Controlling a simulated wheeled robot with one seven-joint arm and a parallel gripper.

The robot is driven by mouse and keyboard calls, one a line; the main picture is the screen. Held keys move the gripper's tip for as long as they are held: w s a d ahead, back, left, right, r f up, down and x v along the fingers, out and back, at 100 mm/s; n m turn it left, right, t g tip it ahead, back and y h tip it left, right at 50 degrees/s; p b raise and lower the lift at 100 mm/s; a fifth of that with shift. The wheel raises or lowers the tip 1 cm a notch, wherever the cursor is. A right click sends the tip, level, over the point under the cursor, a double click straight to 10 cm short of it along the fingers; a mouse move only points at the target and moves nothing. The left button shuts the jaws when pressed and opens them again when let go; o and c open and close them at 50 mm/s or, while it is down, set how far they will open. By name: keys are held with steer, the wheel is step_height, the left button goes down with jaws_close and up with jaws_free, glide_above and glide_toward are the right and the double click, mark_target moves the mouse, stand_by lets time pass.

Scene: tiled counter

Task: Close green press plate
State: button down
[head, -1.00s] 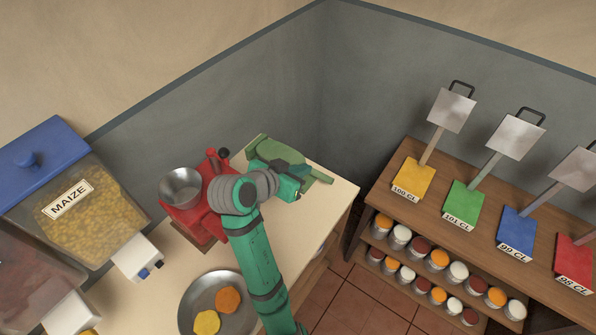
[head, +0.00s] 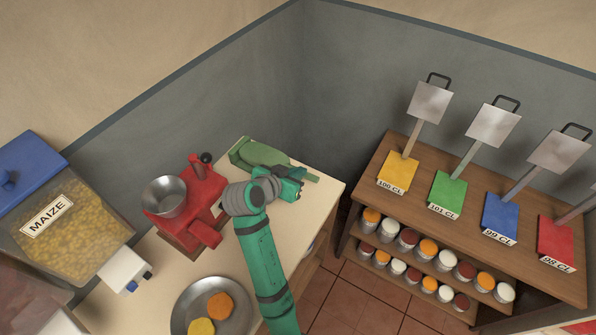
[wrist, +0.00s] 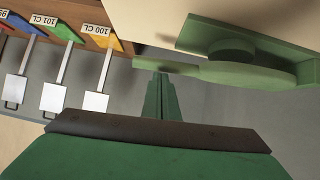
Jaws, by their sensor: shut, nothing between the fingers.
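The green press (head: 262,155) stands at the far end of the counter in the head view, partly behind my arm. In the wrist view its flat base (wrist: 290,38) is at upper right. Its round plate (wrist: 250,76) shows edge-on along the base with a round block (wrist: 232,50) between them. The plate looks tilted, with a gap at the handle side. The plate's handle (wrist: 165,67) points left. My gripper (wrist: 160,78) is shut and empty, its tips close to the handle; I cannot tell if they touch. In the head view my gripper (head: 302,175) is beside the press.
A red grinder (head: 180,205) with a metal bowl stands left of my arm. A pan (head: 213,305) with orange and yellow discs is nearer. A maize dispenser (head: 65,220) is at left.

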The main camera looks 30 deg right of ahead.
steer(key=shift+s+d+f+m+t, duration=0.1)
steer(key=shift+s+f+m+t, duration=0.1)
steer(key=shift+f, duration=0.5)
steer(key=shift+s+d+f+m+t, duration=0.1)
steer(key=shift+s+f, duration=0.1)
steer(key=shift+f, duration=0.45)
steer(key=s+a+r, duration=0.4)
steer(key=a+r, duration=0.4)
steer(key=r, duration=0.2)
steer(key=shift+s, duration=0.15)
